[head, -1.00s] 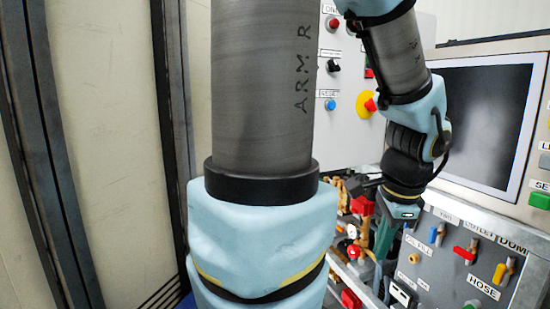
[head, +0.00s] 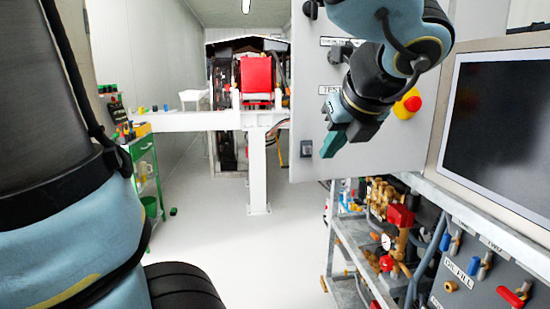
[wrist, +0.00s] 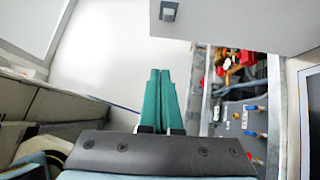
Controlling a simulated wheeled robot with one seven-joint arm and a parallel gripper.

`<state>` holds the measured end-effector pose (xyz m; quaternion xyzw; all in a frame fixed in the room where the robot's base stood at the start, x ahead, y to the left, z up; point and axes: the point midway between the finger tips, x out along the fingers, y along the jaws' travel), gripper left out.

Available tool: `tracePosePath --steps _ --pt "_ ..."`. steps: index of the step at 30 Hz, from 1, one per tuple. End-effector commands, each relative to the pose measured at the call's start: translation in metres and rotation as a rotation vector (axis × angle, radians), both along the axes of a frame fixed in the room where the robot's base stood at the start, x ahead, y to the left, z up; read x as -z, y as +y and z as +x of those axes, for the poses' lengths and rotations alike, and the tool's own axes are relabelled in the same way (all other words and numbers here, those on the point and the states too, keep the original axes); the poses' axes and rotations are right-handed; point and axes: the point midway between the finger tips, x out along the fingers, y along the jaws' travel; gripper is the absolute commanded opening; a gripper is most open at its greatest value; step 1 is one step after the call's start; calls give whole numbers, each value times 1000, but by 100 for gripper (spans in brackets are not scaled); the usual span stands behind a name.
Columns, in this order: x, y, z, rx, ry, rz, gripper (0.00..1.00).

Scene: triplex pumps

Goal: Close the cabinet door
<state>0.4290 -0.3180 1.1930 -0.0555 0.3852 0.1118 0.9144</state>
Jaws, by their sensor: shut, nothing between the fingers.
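The cabinet door appears to be the grey panel (head: 308,95) with labels, switches and a yellow-and-red stop button in the head view. It faces me, and a small dark latch sits near its lower left corner. I cannot tell how far it is open. In the wrist view, the door's lower part (wrist: 225,22) and latch show at the top. My gripper (head: 333,146) is in front of the door's lower part in the head view, right of the latch. Its teal fingers (wrist: 160,72) are together and empty, pointing towards open floor left of the door. I see no clear contact.
A metal frame with pipes and valves (head: 388,225) stands below the door. A monitor (head: 500,125) and a valve panel (head: 470,275) are at the right. A white beam on a post (head: 257,175) and a green cart (head: 145,165) stand behind. The white floor (head: 215,240) is clear between.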

Motion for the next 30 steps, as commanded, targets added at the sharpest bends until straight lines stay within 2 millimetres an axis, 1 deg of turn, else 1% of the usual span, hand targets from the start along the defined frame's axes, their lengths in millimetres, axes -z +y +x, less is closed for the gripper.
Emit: tracePosePath --steps 2,5,11,20,22,28,30 --pt "-4 -2 0 23 -10 15 0" --pt "-1 -2 2 29 -12 21 0" --pt "15 1 12 24 -11 19 0" --pt "37 6 33 23 -10 17 0" --pt "41 9 42 23 -8 22 0" --pt "68 15 70 24 -7 22 0" --pt "65 17 82 23 -8 19 0"
